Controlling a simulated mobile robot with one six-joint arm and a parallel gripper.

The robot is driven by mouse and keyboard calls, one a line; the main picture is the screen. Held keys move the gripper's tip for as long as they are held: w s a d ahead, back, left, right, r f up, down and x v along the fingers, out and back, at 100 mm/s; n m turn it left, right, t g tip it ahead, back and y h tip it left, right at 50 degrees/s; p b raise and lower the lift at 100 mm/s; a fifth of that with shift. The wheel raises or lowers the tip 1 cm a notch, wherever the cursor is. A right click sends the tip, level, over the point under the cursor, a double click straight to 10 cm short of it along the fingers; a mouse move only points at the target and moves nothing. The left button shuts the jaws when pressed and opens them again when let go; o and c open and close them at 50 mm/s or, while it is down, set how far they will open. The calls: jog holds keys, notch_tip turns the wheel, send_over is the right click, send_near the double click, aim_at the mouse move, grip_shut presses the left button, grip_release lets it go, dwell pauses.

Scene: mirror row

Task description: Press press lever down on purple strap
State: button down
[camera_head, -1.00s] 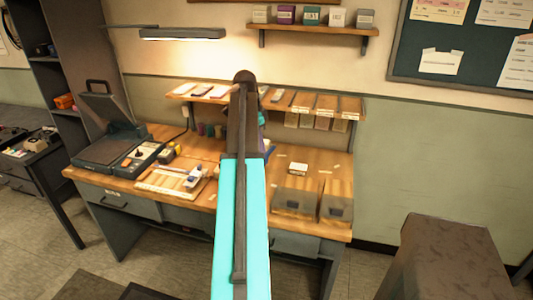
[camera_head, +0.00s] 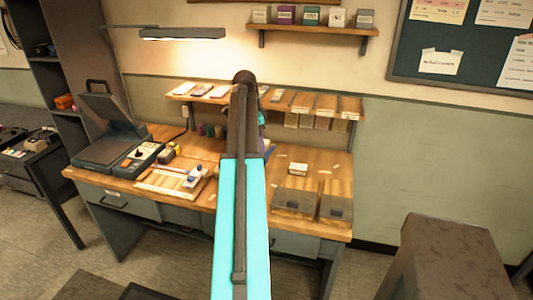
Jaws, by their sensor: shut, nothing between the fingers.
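A dark press (camera_head: 100,150) stands at the left end of the wooden workbench. Its lid (camera_head: 103,118) is tilted up and open, and a dark loop handle (camera_head: 97,87) shows at the top. I cannot make out a purple strap on it. My arm rises through the middle of the view and hides the bench behind it. My gripper is hidden behind my arm, well to the right of the press.
A control box (camera_head: 137,158) sits beside the press. A pale board (camera_head: 165,182) with small parts lies at the bench front. Clear bins (camera_head: 296,195) stand at the right. A low shelf (camera_head: 330,104) runs along the back, under a lamp (camera_head: 182,34). A dark cabinet (camera_head: 450,255) stands front right.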

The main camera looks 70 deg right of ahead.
jog(key=shift+f, duration=0.2)
dwell(0.5)
notch_tip(320, 180, down, 9)
jog(key=b, duration=0.3)
dwell(2.2)
notch_tip(320, 180, up, 15)
jog(key=p, duration=0.9)
jog(key=shift+p, duration=0.3)
dwell(0.9)
jog(key=shift+w, duration=0.1)
